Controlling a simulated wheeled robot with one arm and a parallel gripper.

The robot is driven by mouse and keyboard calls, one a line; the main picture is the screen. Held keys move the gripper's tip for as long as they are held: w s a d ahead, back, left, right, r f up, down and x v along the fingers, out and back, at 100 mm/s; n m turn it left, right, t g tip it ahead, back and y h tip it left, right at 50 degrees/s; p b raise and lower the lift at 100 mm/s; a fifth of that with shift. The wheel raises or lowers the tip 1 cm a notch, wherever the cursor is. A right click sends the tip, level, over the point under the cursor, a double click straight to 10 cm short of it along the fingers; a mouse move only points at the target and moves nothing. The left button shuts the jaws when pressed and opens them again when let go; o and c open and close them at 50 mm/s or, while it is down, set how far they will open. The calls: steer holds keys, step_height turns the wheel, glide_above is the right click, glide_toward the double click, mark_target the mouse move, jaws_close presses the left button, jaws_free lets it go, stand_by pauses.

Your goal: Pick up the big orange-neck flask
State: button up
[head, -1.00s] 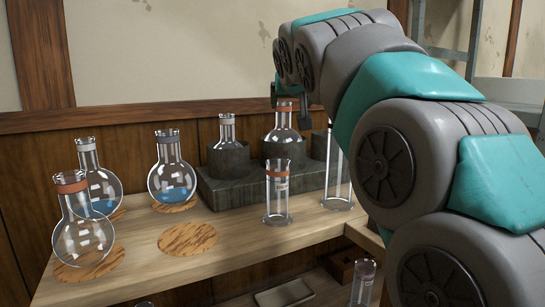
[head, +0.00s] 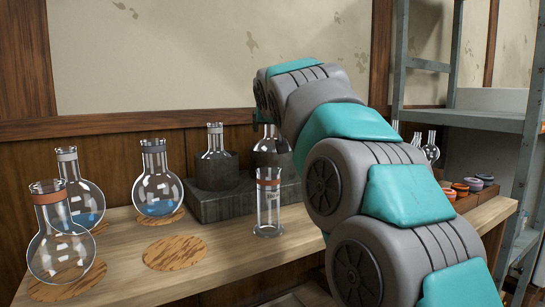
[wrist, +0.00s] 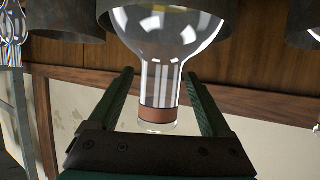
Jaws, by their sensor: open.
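My gripper (wrist: 158,76) is open. In the head view my arm hides the flask's neck, and only part of its body (head: 270,150) shows.
The dark stand (head: 212,206) also holds a grey-banded flask (head: 215,145). Two grey-banded flasks with blue liquid (head: 157,185) (head: 82,195) stand at left. An orange-banded cylinder (head: 268,205) stands before the stand. A cork mat (head: 174,252) is bare. A metal shelf (head: 480,120) is at right.

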steer(key=shift+w+f, duration=0.3)
steer(key=shift+w, duration=0.3)
jaws_close()
stand_by(1.0)
